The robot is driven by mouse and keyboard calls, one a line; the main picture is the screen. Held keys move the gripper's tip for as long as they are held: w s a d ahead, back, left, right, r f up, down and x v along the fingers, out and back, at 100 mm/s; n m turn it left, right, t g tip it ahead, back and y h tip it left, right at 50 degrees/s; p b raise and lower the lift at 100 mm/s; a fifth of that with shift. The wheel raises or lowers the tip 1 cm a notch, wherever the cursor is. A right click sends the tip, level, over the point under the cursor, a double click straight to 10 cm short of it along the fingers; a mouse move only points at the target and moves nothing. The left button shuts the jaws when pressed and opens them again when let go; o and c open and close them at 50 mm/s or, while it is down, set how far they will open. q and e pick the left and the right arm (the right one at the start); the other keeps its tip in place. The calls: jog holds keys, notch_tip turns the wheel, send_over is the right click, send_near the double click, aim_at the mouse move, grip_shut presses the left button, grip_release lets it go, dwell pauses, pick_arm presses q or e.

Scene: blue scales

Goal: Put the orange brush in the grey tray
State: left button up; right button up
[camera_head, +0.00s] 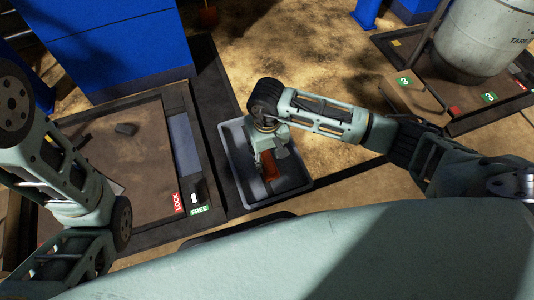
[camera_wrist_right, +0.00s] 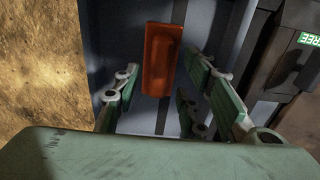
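The orange brush (camera_head: 270,166) is a small orange-red block within the outline of the grey tray (camera_head: 237,160). In the right wrist view, the brush (camera_wrist_right: 161,58) shows against the grey tray floor (camera_wrist_right: 205,22), just beyond my fingertips. My right gripper (camera_head: 268,154) points down over the tray. Its green fingers (camera_wrist_right: 167,77) are spread on either side, with a gap between them and the brush. The gripper partly hides the brush in the head view. My left arm shows at the left, but its gripper is not visible.
A grey tank (camera_head: 482,40) stands on another platform at upper right. Sandy floor is clear behind the tray.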

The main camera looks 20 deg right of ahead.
aim_at(267, 159)
notch_tip(267, 159, up, 10)
jog(key=p, duration=0.5)
jog(key=shift+p, duration=0.35)
